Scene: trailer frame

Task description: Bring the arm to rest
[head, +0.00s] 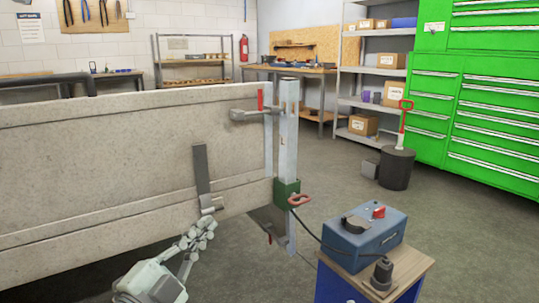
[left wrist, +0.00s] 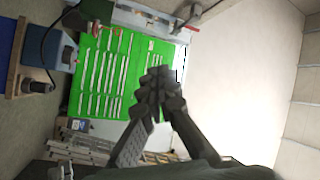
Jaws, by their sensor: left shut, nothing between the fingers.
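My left gripper (head: 208,224) is in the lower middle of the head view, fingers pointing up and away, in front of the beige trailer side panel (head: 90,150). Its fingers are together with nothing between them; the closed fingertips (left wrist: 158,82) also show in the left wrist view. The tips appear just below a dark upright strap (head: 201,168) with a pale metal end on the panel. I cannot tell whether they touch it. My right gripper is not in view.
A metal post (head: 288,140) with a red-handled latch (head: 260,101) stands at the panel's end. A blue box (head: 362,232) sits on a small wooden-topped cabinet (head: 415,268) at lower right. Green drawers (head: 490,110) and a black bin (head: 396,170) stand behind. Open floor lies between.

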